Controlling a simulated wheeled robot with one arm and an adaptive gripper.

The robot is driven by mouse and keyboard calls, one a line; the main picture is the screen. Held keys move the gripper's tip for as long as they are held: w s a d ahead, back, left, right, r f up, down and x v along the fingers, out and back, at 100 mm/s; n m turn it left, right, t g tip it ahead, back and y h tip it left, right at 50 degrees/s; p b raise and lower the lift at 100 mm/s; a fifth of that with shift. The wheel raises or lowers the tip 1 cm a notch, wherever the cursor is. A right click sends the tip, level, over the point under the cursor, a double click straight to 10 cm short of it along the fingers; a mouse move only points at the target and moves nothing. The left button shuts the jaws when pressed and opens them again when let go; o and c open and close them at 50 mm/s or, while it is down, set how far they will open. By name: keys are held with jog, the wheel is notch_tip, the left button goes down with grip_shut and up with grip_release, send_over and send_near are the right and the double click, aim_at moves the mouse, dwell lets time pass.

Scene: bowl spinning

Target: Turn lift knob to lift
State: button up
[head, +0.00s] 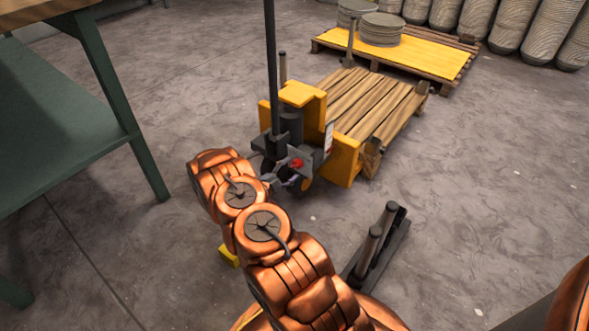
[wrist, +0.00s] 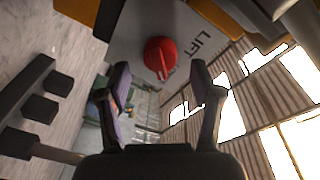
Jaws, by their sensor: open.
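The panel is on the yellow pallet jack (head: 345,160). My gripper (wrist: 160,82) is open and empty. In the wrist view its two fingers point toward the knob, one to each side below it. I cannot tell that they touch it. In the head view my gripper is close to the knob and partly hidden by my arm.
A wooden pallet (head: 375,103) sits on the jack, and the jack's dark handle pole (head: 271,60) rises beside the panel. A green-legged table (head: 110,90) stands at left. A yellow-topped pallet (head: 420,55) with round discs is behind.

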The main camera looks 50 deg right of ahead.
jog(key=shift+d+b, duration=0.3)
jog(key=shift+d, duration=1)
jog(key=c, duration=1.1)
jog(key=shift+c, duration=0.2)
